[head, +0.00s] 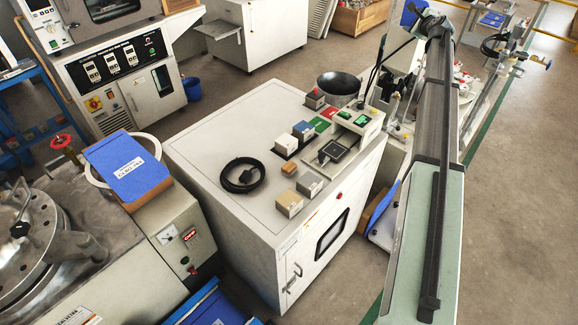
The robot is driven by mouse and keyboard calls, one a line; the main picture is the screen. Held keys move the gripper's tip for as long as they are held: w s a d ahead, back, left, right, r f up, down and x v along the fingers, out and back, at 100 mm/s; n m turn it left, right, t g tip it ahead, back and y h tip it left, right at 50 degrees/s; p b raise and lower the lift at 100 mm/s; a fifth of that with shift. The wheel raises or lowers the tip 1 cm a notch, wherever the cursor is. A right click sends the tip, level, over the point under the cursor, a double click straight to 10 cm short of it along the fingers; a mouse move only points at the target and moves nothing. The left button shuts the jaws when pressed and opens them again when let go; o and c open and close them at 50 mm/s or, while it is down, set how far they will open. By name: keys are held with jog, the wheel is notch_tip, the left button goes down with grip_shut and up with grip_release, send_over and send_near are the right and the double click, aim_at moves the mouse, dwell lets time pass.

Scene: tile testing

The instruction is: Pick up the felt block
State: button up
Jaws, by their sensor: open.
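Several small blocks stand on top of a white cabinet (215,140), and I cannot tell for sure which is felt. A grey block (309,185) and a beige block (289,204) stand near the cabinet's front right edge. A small orange-brown block (289,168) lies behind them. My gripper is not clearly visible in the head view, and none of these blocks is seen held.
A black cable coil (242,175), a small device with a dark plate (334,151), green-lit displays (361,119) and a black bowl (338,84) share the cabinet top. Its left part is clear.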

jog(key=w+a+r+t+y, duration=0.15)
jog(key=a+r, duration=0.35)
jog(key=r, duration=1.1)
jog(key=a+r+y, duration=0.2)
jog(key=a+r, duration=0.3)
jog(key=r, duration=1)
jog(key=s+a+y, duration=0.2)
jog(key=a, duration=0.5)
jog(key=s+a+f+n+g, duration=0.2)
jog(key=a+f, duration=0.4)
jog(key=s+a+f+n+g, duration=0.3)
jog(key=a+f, duration=0.4)
jog(key=n+g+h, duration=0.5)
jog(key=n+g, duration=0.5)
jog(key=g, duration=0.2)
send_over(289, 166)
notch_tip(289, 166, down, 37)
jog(key=shift+f, duration=6.75)
